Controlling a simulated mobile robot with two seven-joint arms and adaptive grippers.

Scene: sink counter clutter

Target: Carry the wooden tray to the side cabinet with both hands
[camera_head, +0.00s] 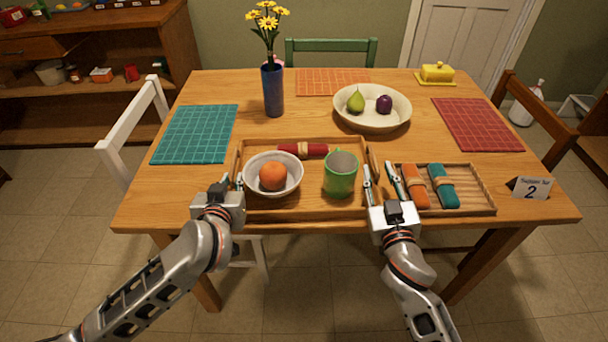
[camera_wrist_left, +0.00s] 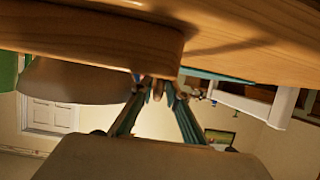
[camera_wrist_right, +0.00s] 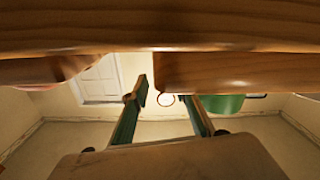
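The wooden tray (camera_head: 305,213) lies on the table's front half. It holds a white bowl (camera_head: 253,186) with an orange (camera_head: 273,176), a green mug (camera_head: 340,176) and a rolled red napkin (camera_head: 290,148). My left gripper (camera_head: 232,182) is at the tray's left end. In the left wrist view its fingertips (camera_wrist_left: 157,84) are close together, near a wooden edge; whether they grip it is unclear. My right gripper (camera_head: 380,178) is at the tray's right end, fingers apart, beside a second tray. In the right wrist view its fingers (camera_wrist_right: 166,98) are open below wooden edges. The side cabinet is possibly the wooden shelf unit (camera_head: 120,28) at back left.
The second tray (camera_head: 478,188) with orange (camera_head: 416,187) and teal (camera_head: 442,186) napkin rolls sits close on the right. Behind stand a blue vase (camera_head: 272,92) with flowers and a fruit bowl (camera_head: 372,121). A white chair (camera_head: 135,125) is at the left.

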